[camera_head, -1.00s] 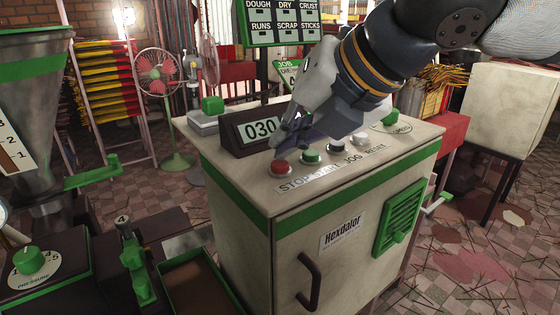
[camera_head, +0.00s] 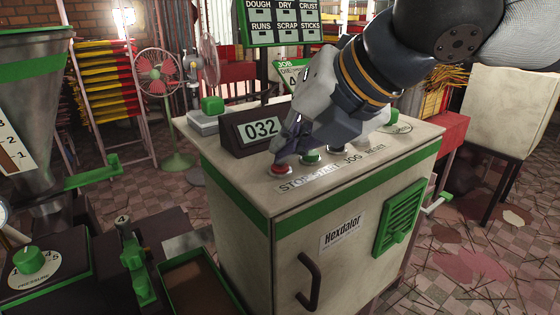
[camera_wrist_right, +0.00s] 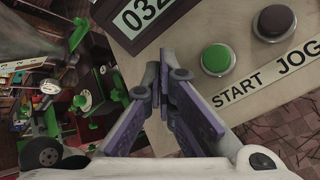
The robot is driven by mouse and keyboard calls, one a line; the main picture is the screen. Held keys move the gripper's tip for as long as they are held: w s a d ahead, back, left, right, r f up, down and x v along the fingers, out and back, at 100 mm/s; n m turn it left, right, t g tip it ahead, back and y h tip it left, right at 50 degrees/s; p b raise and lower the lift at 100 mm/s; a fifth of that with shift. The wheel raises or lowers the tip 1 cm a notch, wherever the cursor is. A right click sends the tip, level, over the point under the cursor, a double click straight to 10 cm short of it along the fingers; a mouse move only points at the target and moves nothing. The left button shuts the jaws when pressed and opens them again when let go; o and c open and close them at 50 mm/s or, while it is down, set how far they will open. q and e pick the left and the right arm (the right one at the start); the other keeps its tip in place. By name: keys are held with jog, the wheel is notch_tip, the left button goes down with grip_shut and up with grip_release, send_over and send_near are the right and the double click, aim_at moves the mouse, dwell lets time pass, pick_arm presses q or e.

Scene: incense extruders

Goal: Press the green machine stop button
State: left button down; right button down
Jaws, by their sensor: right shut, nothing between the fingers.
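The red stop button (camera_head: 281,169) is at the left end of a button row on the cream and green Hexdalor cabinet (camera_head: 290,190). My right gripper (camera_head: 283,157) is shut and empty, its fingertips over the red button and overlapping it; I cannot tell whether they touch. In the right wrist view the shut fingers (camera_wrist_right: 165,72) point at the panel, and the red button is hidden behind them. The green start button (camera_head: 311,156) is just right of the fingers; it also shows in the wrist view (camera_wrist_right: 215,59). My left gripper is not in view.
A counter display (camera_head: 262,129) reading 032 stands behind the row. A green block on a pale base (camera_head: 212,106) is at the back left. A hopper machine (camera_head: 40,110) stands left.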

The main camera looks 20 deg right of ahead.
dwell(0.5)
jog(key=shift+r, duration=0.85)
jog(key=shift+r, duration=2.5)
